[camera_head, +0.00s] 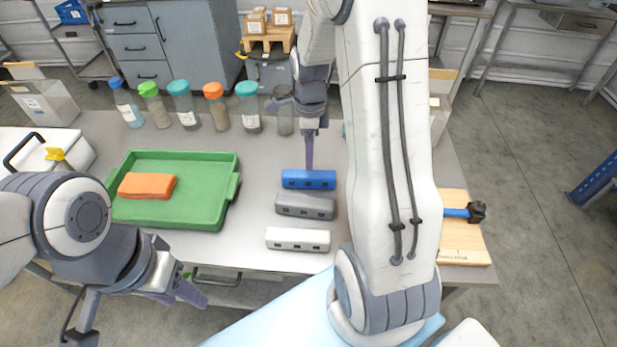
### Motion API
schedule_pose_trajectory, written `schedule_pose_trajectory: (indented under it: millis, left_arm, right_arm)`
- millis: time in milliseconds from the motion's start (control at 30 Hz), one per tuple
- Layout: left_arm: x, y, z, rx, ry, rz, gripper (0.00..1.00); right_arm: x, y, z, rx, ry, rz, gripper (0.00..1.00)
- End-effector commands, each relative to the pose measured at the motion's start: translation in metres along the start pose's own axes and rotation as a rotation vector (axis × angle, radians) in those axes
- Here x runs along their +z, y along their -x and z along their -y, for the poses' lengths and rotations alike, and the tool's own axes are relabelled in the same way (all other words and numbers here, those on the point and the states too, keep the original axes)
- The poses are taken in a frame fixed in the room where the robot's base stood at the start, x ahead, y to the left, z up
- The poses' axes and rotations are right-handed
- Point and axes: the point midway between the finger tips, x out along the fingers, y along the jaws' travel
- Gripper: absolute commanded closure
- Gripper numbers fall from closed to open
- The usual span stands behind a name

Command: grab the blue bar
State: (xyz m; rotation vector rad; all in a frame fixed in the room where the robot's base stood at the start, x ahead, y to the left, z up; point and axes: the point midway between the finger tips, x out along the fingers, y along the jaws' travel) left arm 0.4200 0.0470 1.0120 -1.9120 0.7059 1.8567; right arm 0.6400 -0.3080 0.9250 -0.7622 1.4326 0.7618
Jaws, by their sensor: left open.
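The blue bar (308,180) lies on the grey table, behind a grey bar (304,207) and a white bar (297,239) in a row. My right gripper (309,163) points down at the blue bar's back edge near its middle. Its fingers line up edge-on, so I cannot tell whether they are apart or touch the bar. My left gripper (142,319) is open and empty in front of the table's front edge, at the lower left, far from the bars.
Several capped jars (216,112) line the back of the table. A wooden board (462,245) with a blue-handled tool (456,212) lies at the right.

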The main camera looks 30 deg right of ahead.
Motion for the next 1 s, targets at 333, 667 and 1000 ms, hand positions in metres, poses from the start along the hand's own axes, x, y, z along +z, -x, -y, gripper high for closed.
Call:
schedule_pose_trajectory:
  millis: [333,667,1000]
  left_arm:
    - [0.000,0.000,0.000,0.000,0.000,0.000,0.50]
    - [0.000,0.005,0.000,0.000,0.000,0.000,0.50]
    - [0.000,0.005,0.000,0.000,0.000,0.000,0.50]
  right_arm:
    - [-0.001,-0.047,0.001,0.002,-0.016,-0.001,0.20]
    - [0.003,-0.085,0.007,0.005,-0.014,-0.001,0.20]
    - [0.003,-0.102,0.008,0.000,-0.014,0.000,0.20]
